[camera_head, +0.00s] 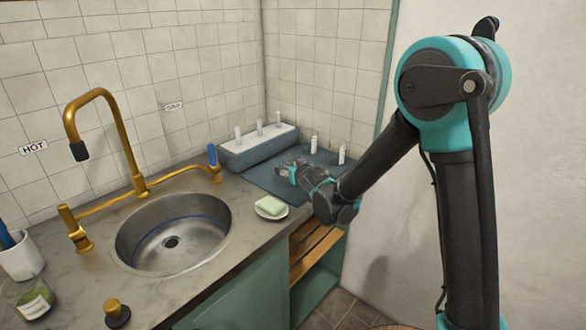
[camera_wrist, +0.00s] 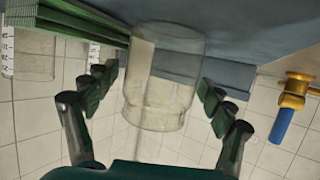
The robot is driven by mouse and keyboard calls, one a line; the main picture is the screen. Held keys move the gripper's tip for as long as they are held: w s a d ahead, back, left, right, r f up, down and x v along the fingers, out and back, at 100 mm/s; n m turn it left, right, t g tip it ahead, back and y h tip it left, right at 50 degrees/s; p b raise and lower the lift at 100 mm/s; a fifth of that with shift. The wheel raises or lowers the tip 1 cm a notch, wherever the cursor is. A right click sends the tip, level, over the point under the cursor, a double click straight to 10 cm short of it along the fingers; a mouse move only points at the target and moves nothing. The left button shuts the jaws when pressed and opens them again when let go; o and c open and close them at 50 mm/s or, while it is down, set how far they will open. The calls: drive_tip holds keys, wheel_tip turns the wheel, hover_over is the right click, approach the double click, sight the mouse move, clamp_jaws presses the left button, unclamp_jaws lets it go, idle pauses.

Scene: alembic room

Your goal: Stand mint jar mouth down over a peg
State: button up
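A clear, faintly greenish glass jar (camera_wrist: 162,85) is in the middle of the wrist view, between the fingers of my gripper (camera_wrist: 158,80). The fingers stand apart on either side of it. A gap shows at the left finger, and the right fingertip overlaps or nears the glass edge. Which end is the mouth is unclear. In the head view my gripper (camera_head: 287,171) is low over the dark mat; the jar is hard to make out there. The grey peg block (camera_head: 258,147) with three upright pale pegs stands behind, against the wall; no jar covers a peg.
Two small white upright items (camera_head: 314,145) (camera_head: 341,154) stand on the mat (camera_head: 262,178). A soap dish (camera_head: 271,212), round sink (camera_head: 172,240) and brass tap (camera_head: 135,150) are to the left. A labelled glass with green contents (camera_head: 30,302) is front left. A green ribbed object (camera_wrist: 65,30) shows in the wrist view.

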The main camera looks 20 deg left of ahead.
drive_tip(key=shift+r, duration=0.1)
drive_tip(key=shift+s+r, duration=0.1)
drive_tip(key=shift+s, duration=0.05)
drive_tip(key=v, duration=1.1)
drive_tip(key=shift+s+d+r, duration=0.1)
drive_tip(key=shift+s+d, duration=0.15)
drive_tip(key=d+f+m+g+h, duration=0.1)
drive_tip(key=d+f+m+h, duration=0.15)
drive_tip(key=d, duration=1.05)
drive_tip(key=d+f+m+g+h, duration=0.1)
drive_tip(key=d+f+m+h, duration=0.2)
drive_tip(key=d, duration=1)
drive_tip(key=s+d+f+g+h, duration=0.1)
drive_tip(key=s+d+f, duration=0.3)
drive_tip(key=s+d, duration=0.4)
drive_tip(key=s+d+f+m+g+h, duration=0.1)
drive_tip(key=s+d+f+g, duration=0.3)
drive_tip(key=s+d, duration=0.4)
drive_tip(key=shift+s, duration=0.35)
